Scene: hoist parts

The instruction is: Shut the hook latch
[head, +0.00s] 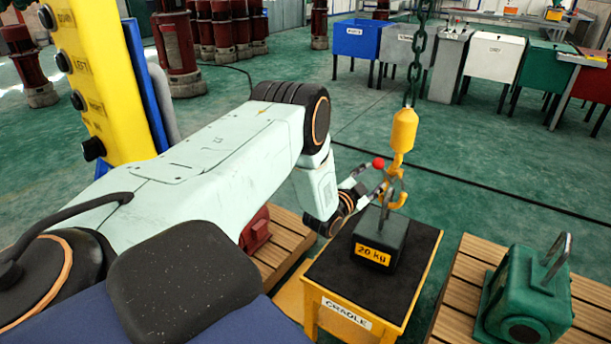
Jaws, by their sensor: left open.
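The yellow hook (403,135) hangs on a dark chain at centre right. Its lower end is at the grey handle of the black 20 kg weight (393,236); I cannot tell whether it passes through the handle. The weight stands on the cradle (328,273), a yellow stand with a black top. A small red ball (378,163) sits just left of the hook, probably the latch knob; the latch's position is too small to tell. My left gripper (368,182) is open beside the hook, its fingers just below the red ball. My right gripper is out of view.
A green machine part (525,298) with a grey handle sits on a wooden pallet (460,309) at the right. A red part (255,231) stands on another pallet behind my left arm. A yellow control post (100,60) rises at the left. Coloured bins stand far back.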

